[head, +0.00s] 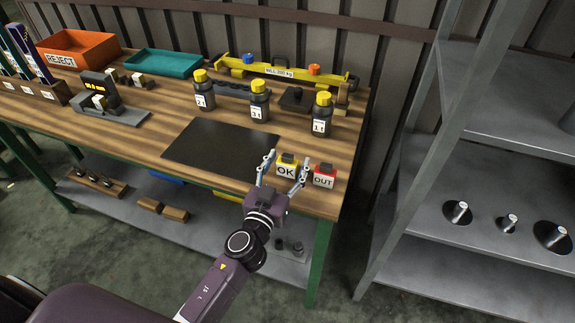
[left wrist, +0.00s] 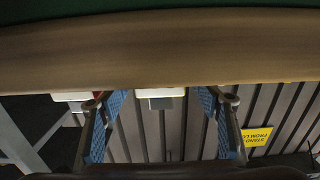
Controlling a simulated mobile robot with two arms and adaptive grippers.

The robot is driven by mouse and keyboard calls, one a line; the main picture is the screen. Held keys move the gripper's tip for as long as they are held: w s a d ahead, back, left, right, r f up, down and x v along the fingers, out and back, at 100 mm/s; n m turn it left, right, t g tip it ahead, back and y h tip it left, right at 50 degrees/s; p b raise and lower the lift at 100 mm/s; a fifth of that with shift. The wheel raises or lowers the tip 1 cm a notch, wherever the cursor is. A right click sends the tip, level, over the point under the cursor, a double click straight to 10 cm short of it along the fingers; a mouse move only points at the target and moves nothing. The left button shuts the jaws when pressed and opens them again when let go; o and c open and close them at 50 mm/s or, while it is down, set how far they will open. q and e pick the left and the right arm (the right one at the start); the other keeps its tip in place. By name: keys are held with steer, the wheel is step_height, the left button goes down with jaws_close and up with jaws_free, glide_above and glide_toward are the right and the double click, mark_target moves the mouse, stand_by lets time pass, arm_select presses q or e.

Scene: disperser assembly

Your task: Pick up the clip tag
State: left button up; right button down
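Two clip tags stand at the right front of the bench. One is a yellow and white tag reading OK (head: 286,171), with a dark clip on top. The other is a red and white tag reading OUT (head: 324,177), just to its right. My left gripper (head: 285,164) is open and empty, its fingers on either side of the OK tag in the head view. In the left wrist view, the OK tag (left wrist: 160,92) with its grey clip sits between the spread blue-padded fingers, and the OUT tag (left wrist: 72,96) is partly behind the left finger. Contact cannot be told. My right gripper is out of view.
A black mat (head: 220,146) lies left of the tags on the wooden bench (head: 150,122). Dark bottles with yellow caps (head: 259,99) stand behind them. A yellow spirit-level-like bar (head: 290,74) lies at the back. A grey metal shelf (head: 480,235) stands to the right.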

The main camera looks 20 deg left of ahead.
arm_select(q)
steer(key=c, duration=1)
steer(key=shift+c, duration=0.6)
steer(key=shift+r, duration=0.15)
